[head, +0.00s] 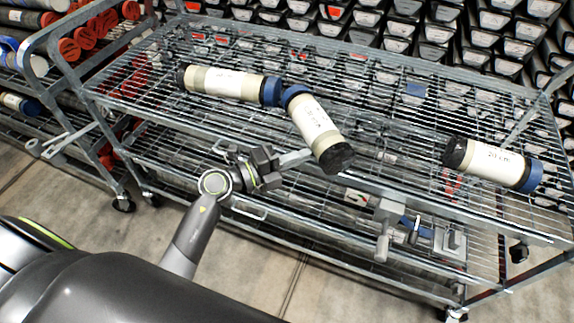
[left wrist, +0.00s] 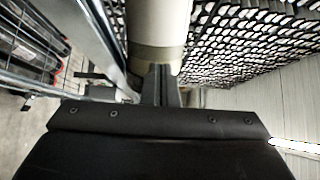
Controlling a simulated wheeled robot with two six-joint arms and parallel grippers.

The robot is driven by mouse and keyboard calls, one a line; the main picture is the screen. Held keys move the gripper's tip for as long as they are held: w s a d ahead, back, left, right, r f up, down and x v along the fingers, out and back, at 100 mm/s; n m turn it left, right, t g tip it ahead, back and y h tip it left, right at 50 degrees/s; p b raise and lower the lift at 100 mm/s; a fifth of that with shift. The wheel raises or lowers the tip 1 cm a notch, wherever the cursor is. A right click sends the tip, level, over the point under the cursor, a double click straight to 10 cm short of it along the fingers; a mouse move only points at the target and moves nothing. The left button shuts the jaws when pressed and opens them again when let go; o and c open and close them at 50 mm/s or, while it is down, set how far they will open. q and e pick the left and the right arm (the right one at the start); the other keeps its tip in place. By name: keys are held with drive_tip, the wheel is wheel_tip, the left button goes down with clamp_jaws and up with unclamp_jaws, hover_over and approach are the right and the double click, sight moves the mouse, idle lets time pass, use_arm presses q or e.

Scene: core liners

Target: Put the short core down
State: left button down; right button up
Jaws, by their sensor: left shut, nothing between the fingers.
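Three cream core liners with labels lie on the top wire shelf of a cart. One core (head: 225,83) lies at the back left, with a blue end to the right. The middle core (head: 312,121) lies at a slant, blue end at the back and black end at the front. The right core (head: 492,164) has a black left end and a blue right end. I cannot tell for sure which is the short one. My left gripper (head: 302,156) is shut and empty, its tips close beside the middle core. In the left wrist view a pale core (left wrist: 156,25) is just beyond the shut fingers (left wrist: 160,85).
The cart's top shelf (head: 395,135) has bare wire between the middle and right cores. Grey metal tools (head: 388,222) show near the cart's front side. A rack with red-ended tubes (head: 85,38) stands at the left. Stacked core trays (head: 400,28) fill the back.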

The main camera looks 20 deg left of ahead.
sight(308, 142)
use_arm(q)
drive_tip(key=shift+w, duration=0.5)
use_arm(e)
drive_tip(key=shift+s, duration=0.25)
drive_tip(key=shift+s, duration=0.1)
use_arm(q)
drive_tip(key=shift+w+r+p, duration=0.1)
drive_tip(key=shift+w+p, duration=0.2)
drive_tip(key=shift+w, duration=1.45)
use_arm(e)
drive_tip(key=shift+a+r, duration=0.1)
drive_tip(key=shift+r, duration=0.2)
use_arm(q)
drive_tip(key=shift+a, duration=0.1)
